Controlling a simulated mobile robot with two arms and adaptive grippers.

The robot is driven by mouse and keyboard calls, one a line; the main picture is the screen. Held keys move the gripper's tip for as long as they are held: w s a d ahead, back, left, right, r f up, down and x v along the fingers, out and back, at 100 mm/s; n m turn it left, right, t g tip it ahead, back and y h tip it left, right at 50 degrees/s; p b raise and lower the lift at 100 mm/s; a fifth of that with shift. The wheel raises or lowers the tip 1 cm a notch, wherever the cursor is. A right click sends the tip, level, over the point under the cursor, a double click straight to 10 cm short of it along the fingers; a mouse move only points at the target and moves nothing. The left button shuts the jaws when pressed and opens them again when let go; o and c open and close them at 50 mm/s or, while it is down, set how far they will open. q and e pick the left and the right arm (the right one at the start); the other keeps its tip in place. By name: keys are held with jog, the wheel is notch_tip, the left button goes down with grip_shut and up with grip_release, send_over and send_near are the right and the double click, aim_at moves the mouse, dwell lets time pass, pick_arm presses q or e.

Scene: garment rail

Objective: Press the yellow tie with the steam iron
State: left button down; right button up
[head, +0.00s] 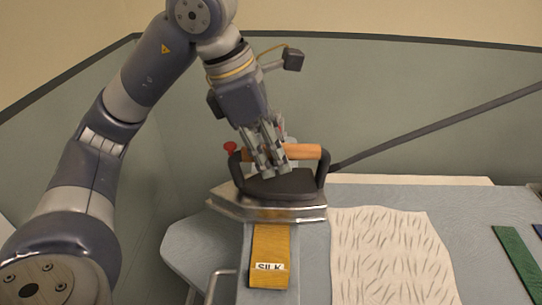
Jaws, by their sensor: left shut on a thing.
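The steam iron (283,184) has a dark body, a metal soleplate and an orange-brown handle. My left gripper (268,168) is shut on the iron's handle from above. The iron is over the far end of the yellow tie (271,247), which lies lengthwise on the grey-blue board and carries a "SILK" label near its front end. The iron hides the tie's far part. I cannot tell whether the soleplate touches the tie. My right gripper is not in view.
A cream cloth with dark dashes (387,258) lies right of the tie. A green strip (517,262) lies farther right, with a dark blue piece at the edge. A dark cord or hose (440,124) runs from the iron to the upper right. Grey panels stand behind.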

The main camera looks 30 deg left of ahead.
pick_arm(q)
jog(key=shift+w+a, duration=0.45)
jog(key=shift+w, duration=0.3)
jog(key=shift+w+a, duration=0.45)
jog(key=shift+w, duration=0.3)
jog(key=shift+w+a, duration=0.5)
jog(key=shift+w, duration=0.3)
jog(key=shift+w+a, duration=0.5)
jog(key=shift+w, duration=0.3)
jog(key=shift+r+p, duration=0.1)
jog(key=shift+p, duration=0.2)
notch_tip(320, 180, up, 7)
jog(key=p, duration=0.6)
jog(key=shift+w, duration=0.1)
